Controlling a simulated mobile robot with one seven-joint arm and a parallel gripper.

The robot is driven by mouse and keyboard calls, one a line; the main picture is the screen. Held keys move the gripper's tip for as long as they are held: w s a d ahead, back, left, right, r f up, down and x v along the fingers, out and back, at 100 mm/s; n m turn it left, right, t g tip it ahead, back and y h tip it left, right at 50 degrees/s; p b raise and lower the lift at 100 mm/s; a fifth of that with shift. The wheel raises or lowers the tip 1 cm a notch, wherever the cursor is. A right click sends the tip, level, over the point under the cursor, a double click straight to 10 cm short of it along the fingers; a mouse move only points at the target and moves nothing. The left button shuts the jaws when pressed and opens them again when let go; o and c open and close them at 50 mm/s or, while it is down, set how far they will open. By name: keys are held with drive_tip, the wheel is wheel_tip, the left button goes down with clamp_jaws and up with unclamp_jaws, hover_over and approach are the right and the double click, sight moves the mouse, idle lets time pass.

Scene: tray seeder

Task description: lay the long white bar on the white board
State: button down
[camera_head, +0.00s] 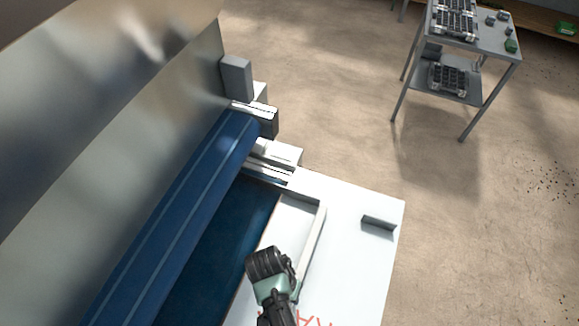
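The white board (355,265) is a flat panel at the lower middle, with red lettering near the bottom edge of the picture. The long white bar (312,243) runs lengthwise over the board's left part, and a shorter piece meets it at its far end. I cannot tell whether the bar touches the board or is slightly above it. My gripper (268,262), dark with a grey-green part, is over the board's left side, just left of the bar's near part. Its fingertips are not clearly visible, so its opening and any hold on the bar cannot be told.
A blue roller (190,195) and a large metal sheet (110,110) fill the left. A grey cart (482,42) with black trays stands at the upper right. Open floor lies between.

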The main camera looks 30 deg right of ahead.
drive_tip(key=shift+f+b, duration=0.3)
drive_tip(key=shift+f, duration=0.1)
drive_tip(key=c, duration=0.8)
unclamp_jaws()
drive_tip(key=shift+o, duration=0.2)
wheel_tip(320, 180, up, 13)
drive_tip(key=w+a, duration=0.1)
drive_tip(key=w, duration=0.1)
drive_tip(key=shift+a+b, duration=0.3)
drive_tip(key=shift+f, duration=0.15)
